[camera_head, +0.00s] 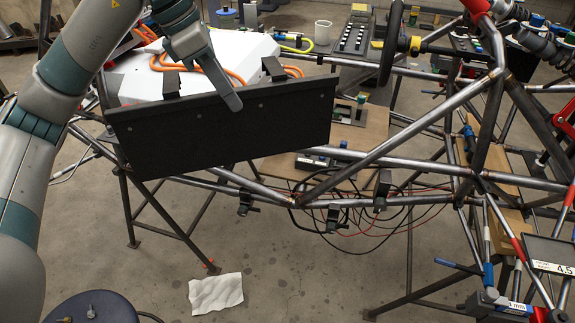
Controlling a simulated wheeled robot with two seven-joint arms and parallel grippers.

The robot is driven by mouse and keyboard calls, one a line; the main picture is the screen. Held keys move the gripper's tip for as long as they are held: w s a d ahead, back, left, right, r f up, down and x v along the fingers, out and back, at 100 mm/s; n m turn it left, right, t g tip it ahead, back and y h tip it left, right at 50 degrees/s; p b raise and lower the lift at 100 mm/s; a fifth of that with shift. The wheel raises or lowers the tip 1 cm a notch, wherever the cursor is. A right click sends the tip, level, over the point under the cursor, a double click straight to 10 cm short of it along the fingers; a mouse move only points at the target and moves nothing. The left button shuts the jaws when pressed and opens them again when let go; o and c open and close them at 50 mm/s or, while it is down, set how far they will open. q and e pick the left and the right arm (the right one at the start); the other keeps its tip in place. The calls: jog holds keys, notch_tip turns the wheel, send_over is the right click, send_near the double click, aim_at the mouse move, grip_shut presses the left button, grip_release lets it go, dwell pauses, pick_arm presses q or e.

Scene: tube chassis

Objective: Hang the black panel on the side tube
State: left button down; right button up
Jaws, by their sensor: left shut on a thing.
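The black panel (225,125) is a wide flat plate with two dark hooks on its top edge, a left hook (171,83) and a right hook (273,69). It stands nearly upright, its right end a little higher than its left. My left gripper (226,88) is shut on the panel's top edge between the hooks, with one finger in front of the face. The upper side tube (395,70) comes out to the right of the panel; behind the panel it is hidden. I cannot tell whether the hooks touch it. My right gripper is not in view.
A white box (215,65) with orange cables lies behind the panel. Welded tubes, including a diagonal tube (410,130), fill the right. Brackets (333,217) and loose cables hang on the lower tube (240,183). A white cloth (215,293) lies on the floor beside a dark stool (95,308).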

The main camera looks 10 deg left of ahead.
pick_arm(q)
jog(key=shift+w+r, duration=0.1)
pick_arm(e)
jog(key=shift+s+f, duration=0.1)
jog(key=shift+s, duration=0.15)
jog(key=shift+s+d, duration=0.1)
